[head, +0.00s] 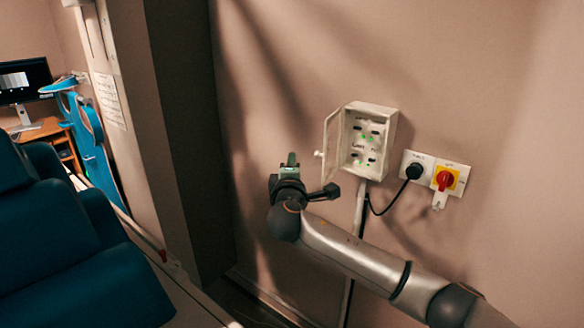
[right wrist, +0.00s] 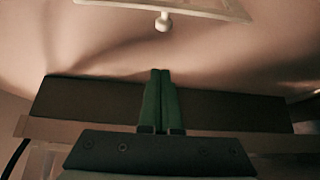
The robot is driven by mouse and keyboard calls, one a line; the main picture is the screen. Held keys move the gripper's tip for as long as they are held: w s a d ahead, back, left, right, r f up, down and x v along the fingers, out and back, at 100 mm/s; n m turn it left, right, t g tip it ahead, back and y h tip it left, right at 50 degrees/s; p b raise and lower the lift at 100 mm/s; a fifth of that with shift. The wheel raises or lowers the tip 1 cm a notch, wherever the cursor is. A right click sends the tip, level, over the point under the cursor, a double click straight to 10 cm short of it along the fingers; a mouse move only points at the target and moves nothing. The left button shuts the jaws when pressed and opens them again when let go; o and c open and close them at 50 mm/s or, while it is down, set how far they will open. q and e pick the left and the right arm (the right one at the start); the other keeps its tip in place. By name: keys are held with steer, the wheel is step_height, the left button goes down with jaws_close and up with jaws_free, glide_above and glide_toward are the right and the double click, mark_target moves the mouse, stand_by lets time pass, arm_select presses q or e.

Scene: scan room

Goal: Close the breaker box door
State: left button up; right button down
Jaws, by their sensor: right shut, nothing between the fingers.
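The white breaker box (head: 368,143) is mounted on the wall, with switches and small green lights showing inside. Its door (head: 332,140) stands open, hinged on the box's left side and swung out from the wall, with a small round knob (head: 318,154) at its free edge. In the right wrist view the door (right wrist: 195,8) crosses the top, and its knob (right wrist: 162,22) hangs above the fingertips. My right gripper (head: 291,160) is shut and empty, left of and slightly below the door. Its green fingers (right wrist: 160,76) are pressed together, apart from the knob. My left gripper is not in view.
A wall socket with a black plug (head: 414,171) and a yellow and red switch (head: 445,179) sit right of the box. A black cable hangs below. A dark blue padded chair (head: 80,250) fills the lower left. The wall left of the door is bare.

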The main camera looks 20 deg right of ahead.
mark_target(328, 147)
steer(key=shift+w+d+p, duration=0.25)
steer(key=shift+d+p, duration=0.25)
steer(key=shift+d, duration=0.55)
steer(key=shift+w+d+p, duration=0.2)
steer(key=shift+d+p, duration=0.3)
steer(key=shift+d, duration=0.55)
